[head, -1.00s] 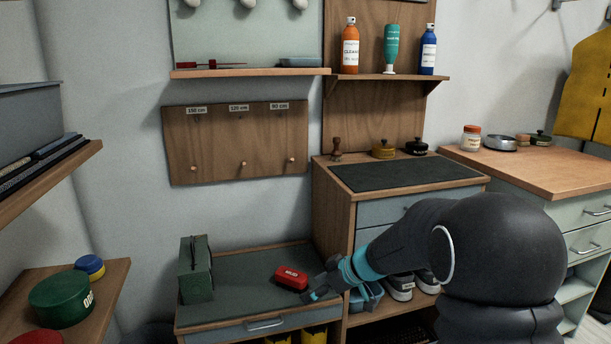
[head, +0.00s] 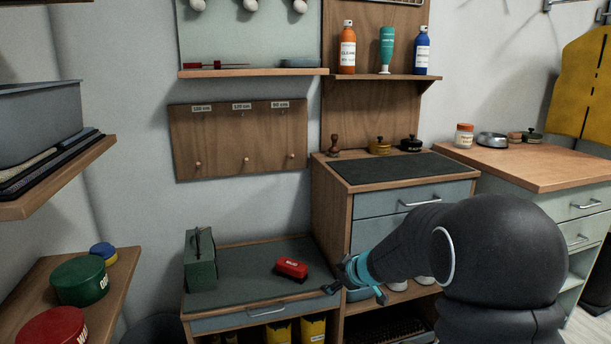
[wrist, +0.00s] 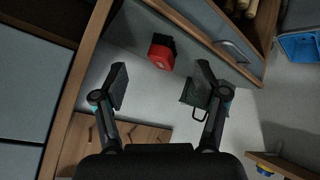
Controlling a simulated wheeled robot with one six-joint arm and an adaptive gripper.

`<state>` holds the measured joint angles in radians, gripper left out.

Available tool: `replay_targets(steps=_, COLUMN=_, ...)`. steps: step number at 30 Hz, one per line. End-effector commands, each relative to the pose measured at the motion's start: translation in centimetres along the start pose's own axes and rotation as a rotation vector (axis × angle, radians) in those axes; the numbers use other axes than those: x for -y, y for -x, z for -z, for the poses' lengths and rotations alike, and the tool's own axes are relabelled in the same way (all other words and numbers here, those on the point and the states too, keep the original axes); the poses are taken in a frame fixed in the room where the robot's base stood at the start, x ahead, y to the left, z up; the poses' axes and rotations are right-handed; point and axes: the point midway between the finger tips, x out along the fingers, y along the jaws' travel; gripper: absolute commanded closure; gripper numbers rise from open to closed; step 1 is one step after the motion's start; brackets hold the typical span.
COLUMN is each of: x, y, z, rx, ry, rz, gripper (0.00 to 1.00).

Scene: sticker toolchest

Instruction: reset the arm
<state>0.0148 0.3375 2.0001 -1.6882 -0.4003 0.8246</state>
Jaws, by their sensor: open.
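My gripper (head: 337,284) is in front of the right end of the low bench in the head view, with my dark arm reaching in from the lower right. In the wrist view my gripper (wrist: 160,85) is open, its two fingers wide apart and nothing between their tips. A red box-like item (head: 291,268) lies on the bench's grey top, left of my gripper and apart from it. It also shows beyond the fingers in the wrist view (wrist: 161,56). A green toolbox (head: 200,268) stands upright on the bench's left side.
The low bench (head: 240,321) has a drawer. A taller cabinet (head: 331,220) stands close to its right. A side shelf at left holds green (head: 79,281), blue (head: 103,252) and red (head: 52,328) round tins. Bottles stand on a wall shelf (head: 390,77).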

Motion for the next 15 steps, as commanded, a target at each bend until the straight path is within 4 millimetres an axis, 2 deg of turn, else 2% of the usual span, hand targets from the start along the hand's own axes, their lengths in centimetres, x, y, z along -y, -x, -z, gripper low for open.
replay_targets(steps=4, x=-2.8, y=2.1, z=-2.4, rx=0.099, ry=-0.050, rz=-0.173, gripper=0.28)
replay_targets(steps=8, x=-4.3, y=6.5, z=-5.2, rx=0.239, ry=-0.131, rz=-0.328, gripper=0.28)
replay_targets(steps=11, x=-4.0, y=10.5, z=-7.5, rx=0.358, ry=-0.216, rz=-0.405, gripper=0.28)
replay_targets(steps=15, x=-1.2, y=16.5, z=-10.3, rx=0.514, ry=-0.362, rz=-0.443, gripper=0.28)
